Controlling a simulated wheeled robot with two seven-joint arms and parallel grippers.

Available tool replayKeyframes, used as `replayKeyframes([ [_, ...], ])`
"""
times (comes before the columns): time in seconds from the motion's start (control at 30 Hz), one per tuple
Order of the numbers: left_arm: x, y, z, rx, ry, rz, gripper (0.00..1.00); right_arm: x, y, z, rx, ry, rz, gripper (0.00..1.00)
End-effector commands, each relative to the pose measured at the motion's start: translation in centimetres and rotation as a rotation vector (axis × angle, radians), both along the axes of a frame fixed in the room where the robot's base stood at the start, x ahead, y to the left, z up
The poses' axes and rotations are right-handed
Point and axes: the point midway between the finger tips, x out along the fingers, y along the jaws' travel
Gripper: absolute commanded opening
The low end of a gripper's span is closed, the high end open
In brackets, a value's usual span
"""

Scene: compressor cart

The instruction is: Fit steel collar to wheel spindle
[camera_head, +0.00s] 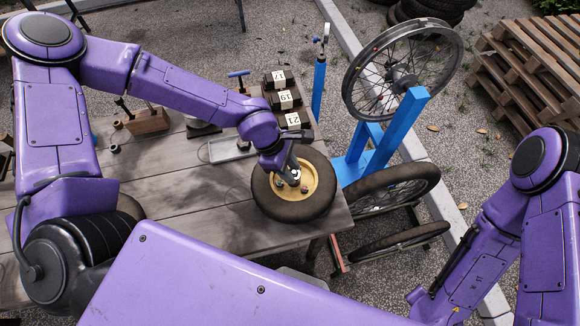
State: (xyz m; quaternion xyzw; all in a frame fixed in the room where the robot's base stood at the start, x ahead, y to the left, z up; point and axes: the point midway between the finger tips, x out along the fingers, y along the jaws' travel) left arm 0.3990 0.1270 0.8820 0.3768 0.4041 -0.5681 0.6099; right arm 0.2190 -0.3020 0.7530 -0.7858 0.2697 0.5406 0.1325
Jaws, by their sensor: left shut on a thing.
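A small wheel with a black tyre and a yellow rim (318,178) lies flat on the right end of the wooden table. My left gripper (293,178) points down over the middle of the wheel. It is shut on a small steel piece that looks like the collar, mostly covered by the fingers. The wheel spindle is hidden behind the gripper, so I cannot tell whether the collar is around it or above it. My right arm shows at the right edge, but its gripper is out of the picture.
Numbered dark blocks (285,100) and a shallow grey tray (228,150) sit behind the wheel on the table (180,190). A blue stand (385,145) holds a spoked rim (365,80) beyond the right end. The table's middle is mostly clear.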

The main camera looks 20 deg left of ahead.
Motion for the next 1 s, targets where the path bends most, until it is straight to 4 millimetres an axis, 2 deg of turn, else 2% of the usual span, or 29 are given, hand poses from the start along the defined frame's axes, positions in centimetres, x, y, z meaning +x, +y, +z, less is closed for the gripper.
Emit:
replayKeyframes([
  [0.2,0.0,0.0,-0.6,0.0,0.0,0.0,0.03,0.0,0.0,-0.4,0.0,0.0,0.0,0.43],
  [0.23,0.0,0.0,-0.5,0.0,-0.001,0.0,0.44,0.0,0.0,-0.3,0.0,0.0,0.0,0.43],
  [0.3,0.0,0.0,-0.5,0.0,0.0,0.0,0.64,0.0,0.0,-0.3,0.0,0.0,0.0,0.43],
  [0.5,0.0,0.0,-0.5,0.0,0.0,0.0,0.64,0.0,0.0,-0.3,0.0,0.0,0.0,0.43],
  [0.57,0.0,0.0,-0.5,0.0,0.0,0.001,0.81,0.0,0.0,-0.3,0.0,0.0,0.0,0.43],
  [0.6,0.0,0.0,-0.5,0.0,0.0,0.001,0.85,0.0,0.0,-0.3,0.0,0.0,0.0,0.43],
  [0.87,0.0,0.0,-0.5,0.0,0.0,0.001,0.85,0.0,0.0,-0.2,0.0,0.0,0.0,0.43],
  [1.0,0.0,0.2,0.3,0.0,0.001,0.002,0.85,0.0,0.0,0.7,0.0,0.0,0.0,0.43],
])
